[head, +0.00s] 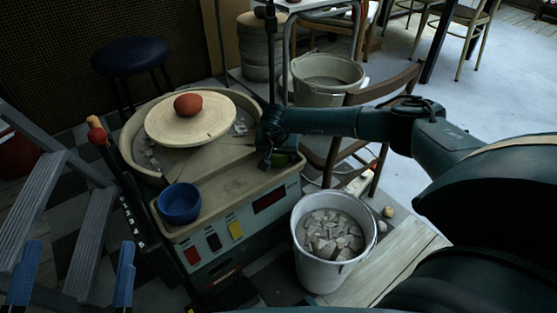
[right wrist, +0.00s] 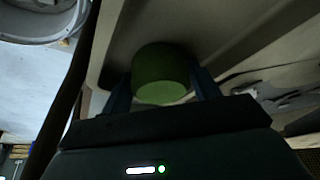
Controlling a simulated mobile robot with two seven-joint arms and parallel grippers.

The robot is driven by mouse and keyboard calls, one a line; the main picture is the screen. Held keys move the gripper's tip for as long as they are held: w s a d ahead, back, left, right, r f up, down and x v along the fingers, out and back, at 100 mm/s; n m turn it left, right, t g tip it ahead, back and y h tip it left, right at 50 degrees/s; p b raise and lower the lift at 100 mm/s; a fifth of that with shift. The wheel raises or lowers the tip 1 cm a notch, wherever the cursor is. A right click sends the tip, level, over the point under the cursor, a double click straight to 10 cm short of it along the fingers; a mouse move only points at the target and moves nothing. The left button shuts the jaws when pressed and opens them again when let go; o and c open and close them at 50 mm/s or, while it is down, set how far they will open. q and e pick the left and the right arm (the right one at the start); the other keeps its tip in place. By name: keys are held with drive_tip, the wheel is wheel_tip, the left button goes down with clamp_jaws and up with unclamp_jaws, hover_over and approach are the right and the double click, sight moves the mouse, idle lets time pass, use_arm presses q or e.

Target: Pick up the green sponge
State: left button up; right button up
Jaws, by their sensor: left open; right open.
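The green sponge (right wrist: 160,72) is a short, rounded block in the right wrist view. It sits between the two blue fingers of my right gripper (right wrist: 161,88), which is open with a finger on each side of it. I cannot tell whether the fingers touch it. In the head view my right gripper (head: 278,155) is over the pottery wheel's tray, and only a dark green bit of the sponge (head: 279,160) shows beneath it. My left gripper (head: 76,268) is at the lower left of the head view, its two blue fingers wide apart and empty.
The pottery wheel (head: 226,187) carries a red-brown clay ball (head: 187,104) on its disc and a blue bowl (head: 180,203) on its tray. A white bucket of plaster pieces (head: 333,237) stands to the right. A wooden chair (head: 380,85) is behind my right arm. A step ladder (head: 45,190) stands left.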

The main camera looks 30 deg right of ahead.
use_arm(q)
drive_tip(key=shift+f, duration=0.1)
use_arm(e)
drive_tip(key=shift+r, duration=0.1)
drive_tip(key=c, duration=0.6)
wheel_tip(320, 180, up, 10)
drive_tip(key=p, duration=0.4)
drive_tip(key=shift+f, duration=0.2)
drive_tip(key=shift+r, duration=0.2)
drive_tip(key=o, duration=0.3)
use_arm(q)
drive_tip(key=shift+s+a+f+g+y, duration=0.25)
drive_tip(key=shift+f+g+y, duration=0.25)
drive_tip(key=shift+f+y, duration=0.15)
use_arm(e)
drive_tip(key=shift+c, duration=1.2)
